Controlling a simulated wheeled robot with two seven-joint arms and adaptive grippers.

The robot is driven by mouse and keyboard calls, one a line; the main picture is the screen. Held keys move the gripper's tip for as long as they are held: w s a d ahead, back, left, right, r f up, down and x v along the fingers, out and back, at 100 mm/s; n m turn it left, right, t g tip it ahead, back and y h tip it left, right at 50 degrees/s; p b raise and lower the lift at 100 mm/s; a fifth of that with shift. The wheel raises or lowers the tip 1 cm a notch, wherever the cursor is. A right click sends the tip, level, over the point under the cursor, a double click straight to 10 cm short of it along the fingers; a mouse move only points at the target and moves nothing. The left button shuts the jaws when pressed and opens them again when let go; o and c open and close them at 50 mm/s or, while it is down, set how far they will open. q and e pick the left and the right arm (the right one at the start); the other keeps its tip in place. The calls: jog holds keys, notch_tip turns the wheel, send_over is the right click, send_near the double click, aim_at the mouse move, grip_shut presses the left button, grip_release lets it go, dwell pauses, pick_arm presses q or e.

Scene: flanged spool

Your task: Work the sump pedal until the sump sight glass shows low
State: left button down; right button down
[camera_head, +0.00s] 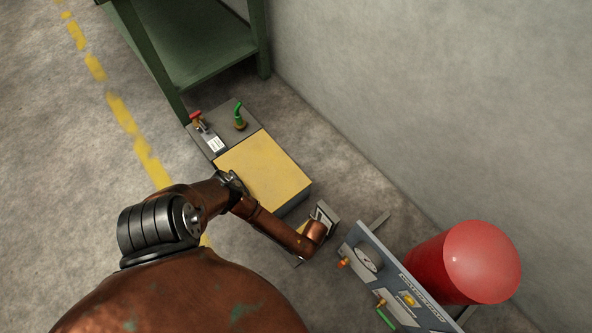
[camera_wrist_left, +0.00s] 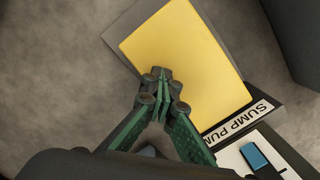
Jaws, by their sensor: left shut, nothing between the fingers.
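The yellow sump pedal (camera_wrist_left: 190,55) fills the middle of the left wrist view. In the head view only a sliver of it (camera_head: 301,228) shows beside my left arm. My left gripper (camera_wrist_left: 160,76) is shut and empty, its fingertips over the pedal; I cannot tell whether they touch it. The head view hides the fingertips behind my arm. The "SUMP PUM…" label (camera_wrist_left: 236,118) lies along the pedal's lower right edge. The sump sight glass (camera_wrist_left: 256,158) shows a blue fill on a white panel, partly cut off by the frame. My right gripper is not in view.
A grey box with a large yellow top (camera_head: 262,170) stands beyond my arm, with a red-handled valve (camera_head: 197,117) and green lever (camera_head: 239,113). A blue-grey panel (camera_head: 385,275) and red cylinder (camera_head: 467,262) stand right. A green bench (camera_head: 205,50) and wall bound the back.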

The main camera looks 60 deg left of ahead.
pick_arm(q)
notch_tip(320, 180, up, 12)
jog(key=shift+w+d+f, duration=0.2)
jog(key=shift+w+d, duration=0.2)
jog(key=shift+w, duration=0.05)
dwell(0.5)
